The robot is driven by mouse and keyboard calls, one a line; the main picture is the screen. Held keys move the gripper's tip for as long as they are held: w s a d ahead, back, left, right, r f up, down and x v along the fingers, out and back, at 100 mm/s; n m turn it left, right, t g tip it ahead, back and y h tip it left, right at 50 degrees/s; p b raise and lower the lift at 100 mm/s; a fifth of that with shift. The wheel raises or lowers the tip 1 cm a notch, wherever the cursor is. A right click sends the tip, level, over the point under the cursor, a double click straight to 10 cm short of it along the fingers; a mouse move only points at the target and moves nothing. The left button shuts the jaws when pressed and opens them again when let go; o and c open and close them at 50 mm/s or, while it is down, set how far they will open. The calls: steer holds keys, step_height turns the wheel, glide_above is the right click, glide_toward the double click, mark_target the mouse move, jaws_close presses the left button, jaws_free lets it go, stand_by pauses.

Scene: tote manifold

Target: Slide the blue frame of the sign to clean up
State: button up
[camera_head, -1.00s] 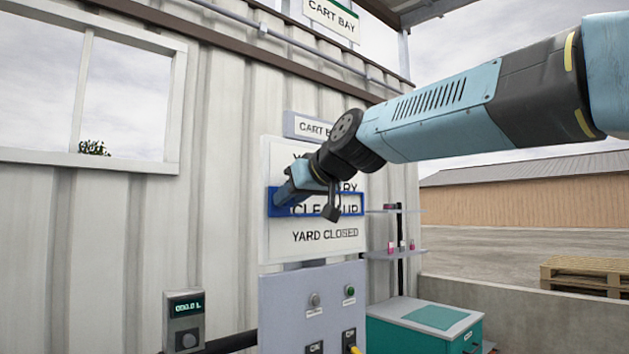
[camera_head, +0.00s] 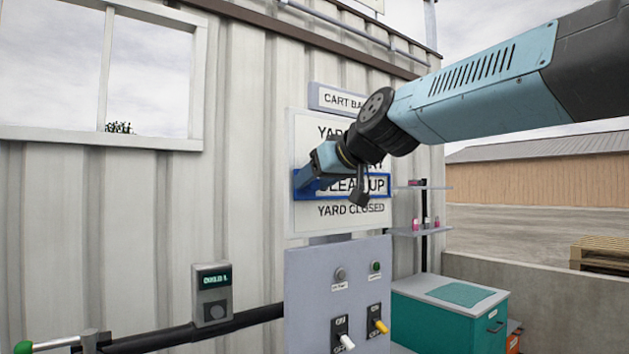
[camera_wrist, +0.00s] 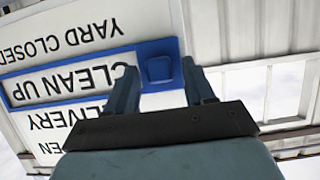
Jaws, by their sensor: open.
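The white sign board (camera_head: 337,218) is fixed to the corrugated wall. Its lines include YARD CLOSED and CLEAN UP, with others partly hidden by my arm. The blue frame (camera_head: 387,187) surrounds the CLEAN UP line. In the wrist view the sign appears upside down, and the frame (camera_wrist: 62,101) again encloses CLEAN UP. A raised blue tab (camera_wrist: 158,69) is at the frame's end. My gripper (camera_head: 306,183) is at the frame's left end. In the wrist view my gripper (camera_wrist: 160,78) is open, its fingers on either side of the tab, with visible gaps.
Below the sign is a grey switch panel (camera_head: 322,270) with two levers. A small display box (camera_head: 211,295) is mounted left of it. A teal cabinet (camera_head: 440,320) and small shelves (camera_head: 424,232) stand to the right. A window (camera_head: 150,75) is at upper left.

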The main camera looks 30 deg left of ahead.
steer(key=v, duration=1.3)
steer(key=shift+d+r, duration=0.15)
steer(key=shift+d, duration=0.2)
